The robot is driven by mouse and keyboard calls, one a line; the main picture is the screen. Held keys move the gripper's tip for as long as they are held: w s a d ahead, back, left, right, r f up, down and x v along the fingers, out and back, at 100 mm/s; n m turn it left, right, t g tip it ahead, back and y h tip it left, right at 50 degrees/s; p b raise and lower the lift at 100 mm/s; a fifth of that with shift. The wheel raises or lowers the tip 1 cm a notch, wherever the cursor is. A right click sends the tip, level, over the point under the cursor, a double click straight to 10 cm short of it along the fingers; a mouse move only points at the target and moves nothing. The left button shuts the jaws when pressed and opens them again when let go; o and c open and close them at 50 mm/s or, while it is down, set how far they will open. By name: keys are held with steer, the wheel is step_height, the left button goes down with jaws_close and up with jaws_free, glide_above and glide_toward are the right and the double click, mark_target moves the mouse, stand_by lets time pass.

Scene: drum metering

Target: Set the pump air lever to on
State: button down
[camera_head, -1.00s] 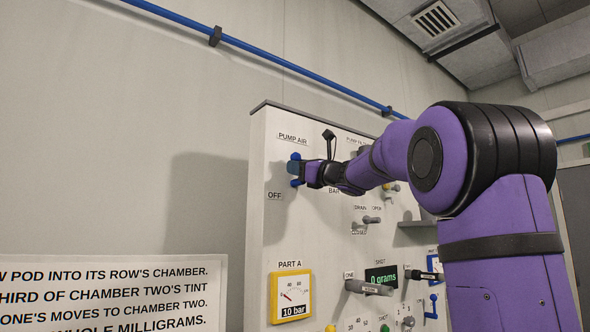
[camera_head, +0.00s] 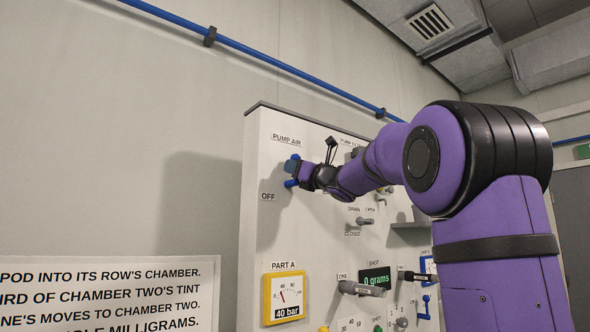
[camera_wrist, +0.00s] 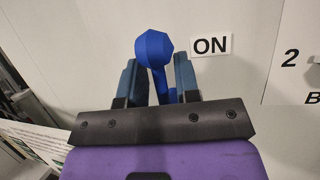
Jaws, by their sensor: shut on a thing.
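The blue pump air lever (camera_wrist: 155,45) stands between the two fingers of my gripper (camera_wrist: 158,80) in the wrist view, its round knob showing past the fingertips. The ON label (camera_wrist: 211,45) is on the panel just right of the knob. In the head view my gripper (camera_head: 293,168) is shut on the lever just below the PUMP AIR label (camera_head: 287,140). The yellow PART A gauge (camera_head: 284,298) has a display that reads 40 bar.
The white panel (camera_head: 252,240) carries other controls below, including a grey handle (camera_head: 360,288) and a green display (camera_head: 375,279) reading 0 grams. A sign (camera_head: 110,295) stands at lower left. My arm covers the panel's upper right.

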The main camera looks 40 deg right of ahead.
steer(key=shift+r, duration=0.1)
steer(key=c, duration=1.2)
jaws_free()
steer(key=shift+d, duration=0.1)
steer(key=shift+s, duration=0.1)
steer(key=v, duration=1)
steer(key=shift+s+f, duration=0.2)
steer(key=shift+s, duration=0.1)
